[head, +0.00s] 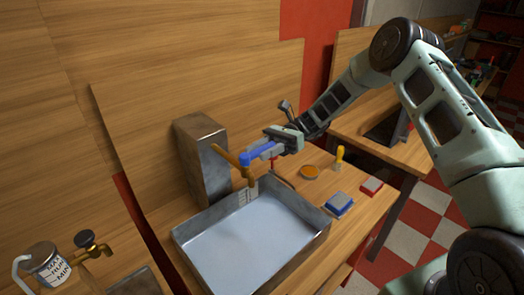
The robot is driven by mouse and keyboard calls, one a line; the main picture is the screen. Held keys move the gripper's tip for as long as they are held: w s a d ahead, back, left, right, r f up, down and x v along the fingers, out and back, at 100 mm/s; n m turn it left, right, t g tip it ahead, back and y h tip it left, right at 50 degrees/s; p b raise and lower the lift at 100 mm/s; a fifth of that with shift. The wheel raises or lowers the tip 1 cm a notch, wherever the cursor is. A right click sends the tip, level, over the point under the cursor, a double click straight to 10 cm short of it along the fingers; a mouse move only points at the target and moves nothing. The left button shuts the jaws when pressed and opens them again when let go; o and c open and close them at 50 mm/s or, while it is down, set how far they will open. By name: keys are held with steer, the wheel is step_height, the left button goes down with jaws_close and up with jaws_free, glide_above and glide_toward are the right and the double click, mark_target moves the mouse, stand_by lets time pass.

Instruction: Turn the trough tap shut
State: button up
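A metal trough (183,238) stands on the wooden bench in the middle of the head view. Its bottom looks pale and smooth; I cannot tell if it holds water. The trough tap (226,157) is brass, at the trough's back edge beside a grey metal block, with a slanting bar and a short part hanging over the trough. My gripper (249,157) reaches in from the right, its blue fingers at the tap. The fingers overlap the tap in this view, so I cannot tell whether they touch it or how far apart they are. No stream from the tap is clear.
A grey metal block (202,160) stands behind the trough. Right of the trough are an orange round dish (310,172), a yellow-handled tool (339,158), a blue block (339,204) and a red block (371,187). Another brass tap (92,246) and a labelled can (47,264) are lower left.

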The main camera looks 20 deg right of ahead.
steer(key=b+v, duration=0.6)
steer(key=v, duration=1.1)
steer(key=shift+d, duration=0.2)
steer(key=shift+w+a, duration=0.1)
steer(key=shift+w, duration=0.05)
